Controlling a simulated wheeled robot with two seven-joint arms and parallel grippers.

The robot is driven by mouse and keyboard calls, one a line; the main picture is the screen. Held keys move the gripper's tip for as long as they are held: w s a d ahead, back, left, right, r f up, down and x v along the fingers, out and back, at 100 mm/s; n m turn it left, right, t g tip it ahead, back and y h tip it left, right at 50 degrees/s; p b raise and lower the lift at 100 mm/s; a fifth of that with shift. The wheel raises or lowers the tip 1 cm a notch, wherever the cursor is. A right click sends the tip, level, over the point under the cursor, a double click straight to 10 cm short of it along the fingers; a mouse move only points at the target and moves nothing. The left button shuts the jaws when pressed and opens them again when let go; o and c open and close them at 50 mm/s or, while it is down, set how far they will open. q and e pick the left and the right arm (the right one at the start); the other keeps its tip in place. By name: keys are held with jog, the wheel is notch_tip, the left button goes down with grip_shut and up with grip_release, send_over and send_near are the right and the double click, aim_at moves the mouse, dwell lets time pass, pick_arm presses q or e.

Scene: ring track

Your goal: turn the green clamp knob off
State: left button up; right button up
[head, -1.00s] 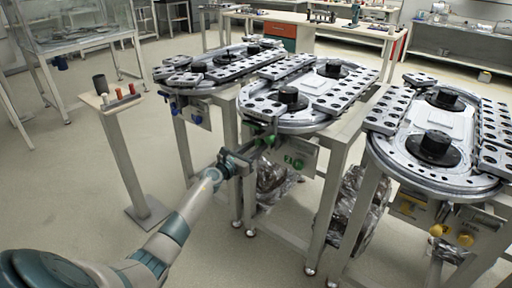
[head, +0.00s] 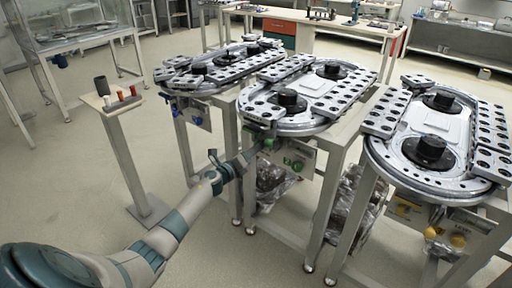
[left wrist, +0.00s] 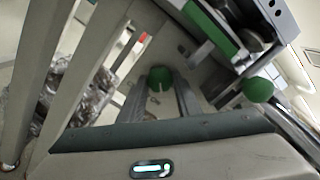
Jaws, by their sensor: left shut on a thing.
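The middle ring track (head: 318,88) has a front panel with green knobs. One green knob (head: 270,143) is at the tip of my left gripper (head: 256,151), and more green knobs (head: 291,163) show to its right on the panel. In the left wrist view, a green knob (left wrist: 160,78) sits between the two fingers of my left gripper (left wrist: 158,98), which is shut on it. Another green knob (left wrist: 258,90) is at the right, apart from the fingers. I cannot tell the knobs' labels. My right gripper is not in view.
Ring tracks with blue knobs (head: 196,119) and yellow knobs (head: 458,240) stand on either side. A small stand (head: 113,104) with a dark cup and small cylinders is at the left. Wrapped bundles (head: 274,184) lie under the tables.

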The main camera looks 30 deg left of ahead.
pick_arm(q)
jog(key=shift+r+n+p, duration=0.1)
jog(key=shift+n+p, duration=1.2)
jog(key=shift+n, duration=3)
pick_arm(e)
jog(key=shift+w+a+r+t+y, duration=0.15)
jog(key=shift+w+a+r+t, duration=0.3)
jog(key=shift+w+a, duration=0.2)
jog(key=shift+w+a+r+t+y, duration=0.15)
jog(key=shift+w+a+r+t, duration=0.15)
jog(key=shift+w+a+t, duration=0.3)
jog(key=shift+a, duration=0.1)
pick_arm(q)
jog(key=o, duration=1.1)
jog(key=shift+c, duration=0.2)
jog(key=shift+s, duration=0.1)
jog(key=s+a, duration=0.1)
jog(key=s, duration=1.6)
jog(key=shift+s+a+b, duration=0.15)
jog(key=shift+a+b, duration=0.1)
jog(key=shift+b, duration=0.15)
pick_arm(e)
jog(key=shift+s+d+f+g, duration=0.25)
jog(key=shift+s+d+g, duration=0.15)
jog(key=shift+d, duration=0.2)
